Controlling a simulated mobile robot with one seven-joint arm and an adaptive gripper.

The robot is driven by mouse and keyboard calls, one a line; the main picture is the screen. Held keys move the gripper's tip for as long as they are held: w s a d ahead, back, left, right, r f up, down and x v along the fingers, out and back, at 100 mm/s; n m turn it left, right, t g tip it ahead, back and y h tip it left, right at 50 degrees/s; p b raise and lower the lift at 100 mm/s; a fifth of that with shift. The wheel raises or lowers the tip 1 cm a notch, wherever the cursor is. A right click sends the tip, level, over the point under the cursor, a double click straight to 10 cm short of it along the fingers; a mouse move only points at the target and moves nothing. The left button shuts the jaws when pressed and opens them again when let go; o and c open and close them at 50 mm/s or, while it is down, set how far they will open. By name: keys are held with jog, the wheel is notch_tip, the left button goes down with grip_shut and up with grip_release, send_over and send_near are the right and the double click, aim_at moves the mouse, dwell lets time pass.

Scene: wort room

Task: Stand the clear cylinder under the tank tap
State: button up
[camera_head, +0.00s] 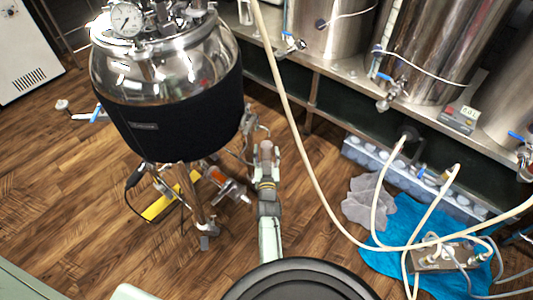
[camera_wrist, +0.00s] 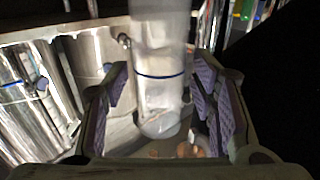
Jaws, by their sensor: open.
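In the wrist view a clear cylinder (camera_wrist: 160,98) with a blue ring stands out between the two jaws of my gripper (camera_wrist: 162,105). The jaws are open, with purple ridged pads on either side of it. Its upper part is blurred and cut off by the frame's top; whether a pad touches it I cannot tell. In the head view my gripper (camera_head: 265,152) is small, in front of the bench and right of the jacketed vessel; the cylinder cannot be made out there. Blue-handled taps show on the steel tanks, one at the left tank (camera_head: 290,44) and one at the middle tank (camera_head: 390,92).
A jacketed steel vessel (camera_head: 170,90) on legs stands at left. Pale hoses (camera_head: 300,130) hang across the scene. A blue cloth (camera_head: 400,225), grey cloth (camera_head: 368,203) and power strip (camera_head: 445,257) lie at right.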

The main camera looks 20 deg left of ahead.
jog(key=shift+r, duration=0.1)
jog(key=shift+s+r+p, duration=0.1)
jog(key=shift+s+p, duration=0.05)
jog(key=shift+p, duration=0.15)
jog(key=p+v, duration=0.3)
jog(key=v, duration=0.8)
jog(key=shift+s+p, duration=0.3)
